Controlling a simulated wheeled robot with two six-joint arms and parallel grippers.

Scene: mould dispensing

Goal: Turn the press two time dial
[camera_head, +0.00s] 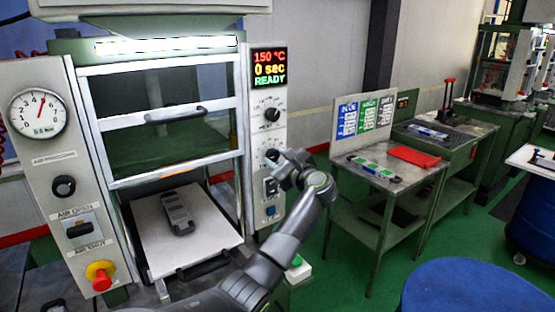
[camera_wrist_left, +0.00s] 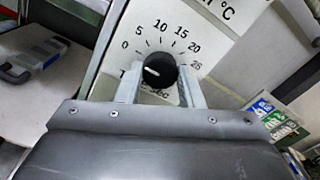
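The time dial is a black round knob on a white panel in the left wrist view (camera_wrist_left: 158,71), with a scale from 0 to 25 around it. Its white mark points left, near the 0 side. My left gripper (camera_wrist_left: 160,84) has one finger on each side of the knob, close against it with no clear gap. In the head view my left gripper (camera_head: 283,162) is at the press's right panel (camera_head: 267,120) and partly hides the dial. The display (camera_head: 269,68) reads 150 °C, 0 sec, READY. My right gripper is not in view.
A grey mould (camera_head: 177,213) lies on the white plate (camera_head: 150,240) of the open press. Another dial (camera_head: 272,115) sits above the gripper, and switches sit below it. A red emergency button (camera_head: 100,275) is on the left panel. A side table (camera_head: 400,172) stands to the right.

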